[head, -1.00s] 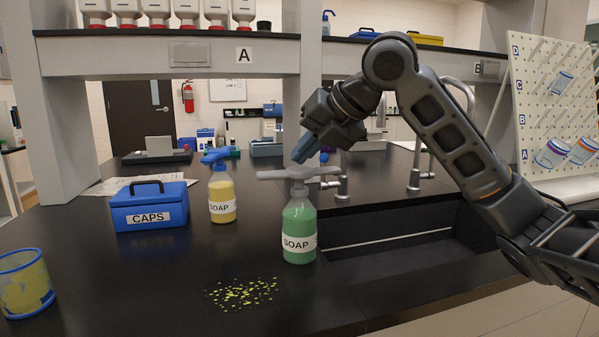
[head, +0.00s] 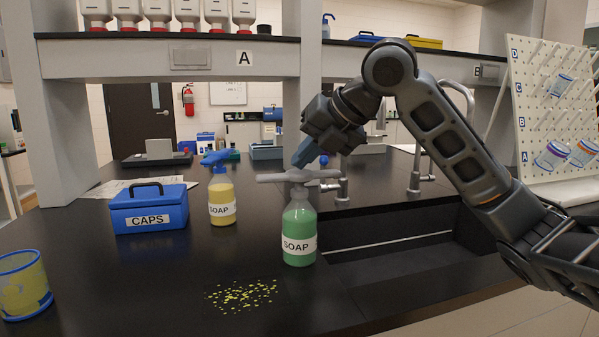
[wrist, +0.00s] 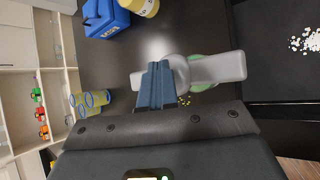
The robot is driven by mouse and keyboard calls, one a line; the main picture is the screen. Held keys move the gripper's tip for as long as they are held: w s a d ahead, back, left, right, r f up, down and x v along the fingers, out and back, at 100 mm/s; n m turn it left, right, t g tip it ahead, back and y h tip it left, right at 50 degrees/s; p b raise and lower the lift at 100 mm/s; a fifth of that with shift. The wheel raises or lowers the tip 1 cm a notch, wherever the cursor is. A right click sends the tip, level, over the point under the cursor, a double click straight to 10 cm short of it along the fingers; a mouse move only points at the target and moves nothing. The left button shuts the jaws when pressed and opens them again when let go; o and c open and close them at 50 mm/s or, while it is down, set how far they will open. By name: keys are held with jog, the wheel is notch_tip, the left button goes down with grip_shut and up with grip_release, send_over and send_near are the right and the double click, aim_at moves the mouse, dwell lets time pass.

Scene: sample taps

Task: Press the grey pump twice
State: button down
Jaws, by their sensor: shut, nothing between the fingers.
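The grey pump (head: 284,177) sits on top of a green soap bottle (head: 299,226) that stands upright on the black bench, labelled SOAP. In the wrist view the grey pump (wrist: 217,69) reaches to the right, with a bit of the green bottle below it. My gripper (head: 300,160) is shut and empty, its blue fingers pointing down at the pump head.
A yellow soap bottle (head: 222,200) with a blue pump and a blue CAPS box (head: 149,209) stand to the left. A blue-rimmed yellow cup (head: 24,287) is at the front left. Yellow specks (head: 241,295) lie in front. The sink (head: 400,240) is to the right.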

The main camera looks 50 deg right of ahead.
aim_at(306, 172)
jog(key=shift+f+b, duration=0.45)
jog(key=shift+f, duration=0.15)
dwell(0.3)
jog(key=shift+r, duration=0.1)
jog(key=shift+r+p, duration=0.95)
jog(key=shift+r, duration=0.25)
jog(key=shift+r+p, duration=1.8)
jog(key=shift+r, duration=0.8)
jog(key=shift+s+f, duration=0.1)
